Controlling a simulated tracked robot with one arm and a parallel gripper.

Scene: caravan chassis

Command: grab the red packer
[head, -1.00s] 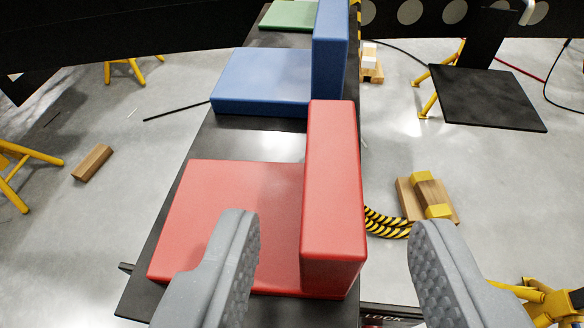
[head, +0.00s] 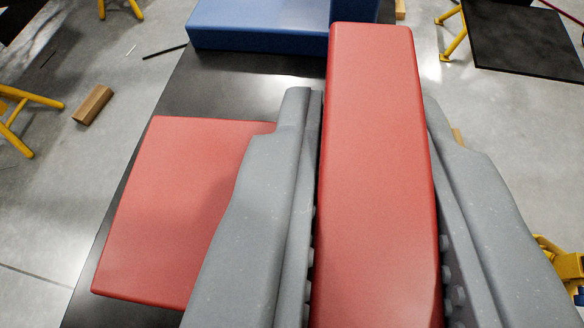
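The red packer (head: 185,205) is L-shaped, with a flat base plate on the left and a tall upright block on the right. It rests on a dark, narrow surface (head: 240,85). My gripper (head: 371,115) straddles the upright block, one grey finger on each side. Both ribbed finger pads lie against the block's sides, so it is shut on the packer. The left finger hides part of the base plate, and the block's lower sides are out of sight.
A blue packer (head: 262,25) stands just beyond the red one on the same surface. Yellow stands (head: 20,115) and a wood block (head: 93,105) are on the floor at left. A dark plate (head: 520,40) is at upper right.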

